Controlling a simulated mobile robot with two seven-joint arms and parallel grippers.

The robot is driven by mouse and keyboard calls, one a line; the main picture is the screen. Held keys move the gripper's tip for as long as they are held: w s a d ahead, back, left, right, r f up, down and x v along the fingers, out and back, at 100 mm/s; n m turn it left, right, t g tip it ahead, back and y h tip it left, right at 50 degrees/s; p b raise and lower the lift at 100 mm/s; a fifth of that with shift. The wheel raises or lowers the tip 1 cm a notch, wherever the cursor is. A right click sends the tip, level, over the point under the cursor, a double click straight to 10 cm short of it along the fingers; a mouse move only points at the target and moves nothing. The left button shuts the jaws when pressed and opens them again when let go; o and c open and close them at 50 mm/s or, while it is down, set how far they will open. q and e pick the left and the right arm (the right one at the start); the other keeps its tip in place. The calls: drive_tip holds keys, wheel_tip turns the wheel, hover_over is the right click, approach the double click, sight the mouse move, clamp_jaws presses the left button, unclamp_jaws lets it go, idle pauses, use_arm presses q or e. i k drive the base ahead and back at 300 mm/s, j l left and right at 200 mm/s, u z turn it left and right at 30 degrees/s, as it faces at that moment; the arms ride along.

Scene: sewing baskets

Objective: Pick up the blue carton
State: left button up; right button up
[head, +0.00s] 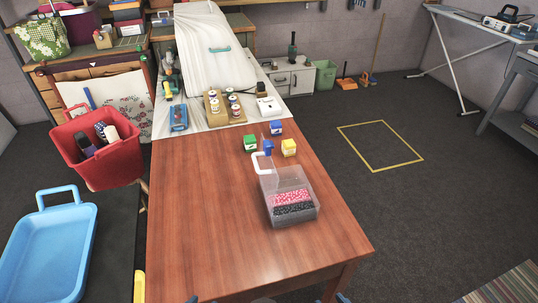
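Another small blue item (268,147) shows between the green and yellow cartons, by the clear bin's handle. I see neither gripper clearly; only small bits of my own body show at the bottom edge.
A clear bin (299,184) with a white handle holds pink and dark beads, nearer than the cartons. A red basket (110,165) stands left. The table's near left is clear.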

sight(276, 127)
drive_tip(key=z, duration=0.5)
drive_tip(key=l+z, duration=0.25)
drive_tip(key=i+l+z, duration=0.15)
drive_tip(key=l+z, duration=0.15)
drive_tip(key=i+l+z, duration=0.15)
drive_tip(key=l, duration=0.25)
drive_tip(key=i+l+z, duration=0.3)
drive_tip(key=i+l, duration=0.15)
drive_tip(key=l, duration=0.25)
drive_tip(key=i+l+u, duration=0.2)
drive_tip(key=i, duration=0.4)
drive_tip(key=i+l+u, duration=0.25)
drive_tip(key=i+l, duration=0.3)
drive_tip(key=i+j+u, duration=0.15)
drive_tip(key=i+u, duration=0.6)
drive_tip(key=u, duration=0.15)
drive_tip(key=i+l+u, duration=0.1)
drive_tip(key=i+u, duration=0.65)
drive_tip(key=u, duration=0.15)
drive_tip(key=i+l+u, duration=0.1)
drive_tip(key=i+u, duration=0.3)
drive_tip(key=i+l+u, duration=0.15)
drive_tip(key=u, duration=0.3)
